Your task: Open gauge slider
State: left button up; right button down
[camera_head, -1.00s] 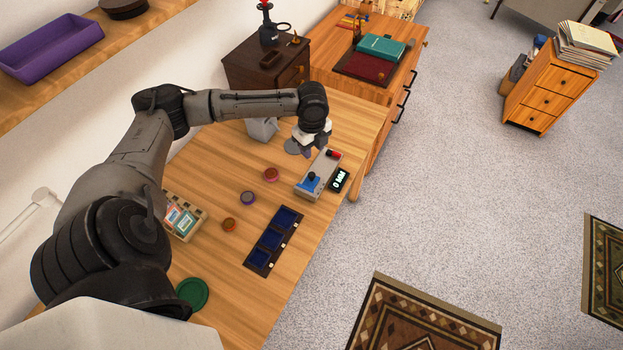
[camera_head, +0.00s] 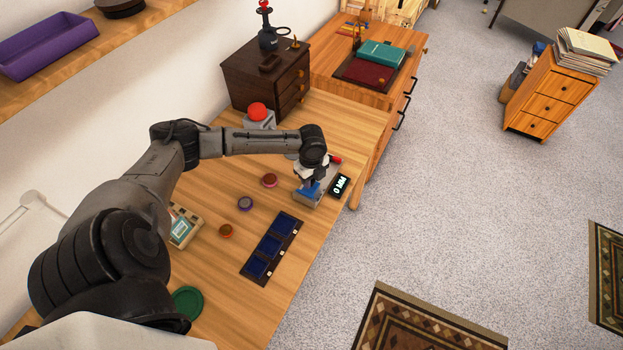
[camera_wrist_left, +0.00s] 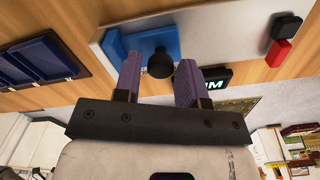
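The gauge (camera_head: 329,186) is a light grey block on the wooden table, with a blue slider (camera_head: 307,194) at its near end and a display reading 0 MM (camera_head: 340,185) beside it. In the left wrist view the blue slider (camera_wrist_left: 143,42) carries a black knob (camera_wrist_left: 160,63). My left gripper (camera_wrist_left: 157,75) is open, its two purple fingers on either side of the knob; I cannot tell whether they touch it. In the head view my left gripper (camera_head: 310,180) is over the slider and partly hides the gauge. My right gripper is not in view.
A dark tray with blue compartments (camera_head: 270,247) lies near the table's front edge. Several small round pieces, one being a red disc (camera_head: 269,180), lie to the left. A red button on a grey base (camera_head: 258,113) stands behind. A red-topped part (camera_wrist_left: 280,52) is at the gauge's far end.

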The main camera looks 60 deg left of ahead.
pick_arm(q)
jog(key=shift+f, duration=0.2)
jog(key=shift+c, duration=0.4)
grip_shut()
jog(key=shift+w, duration=0.1)
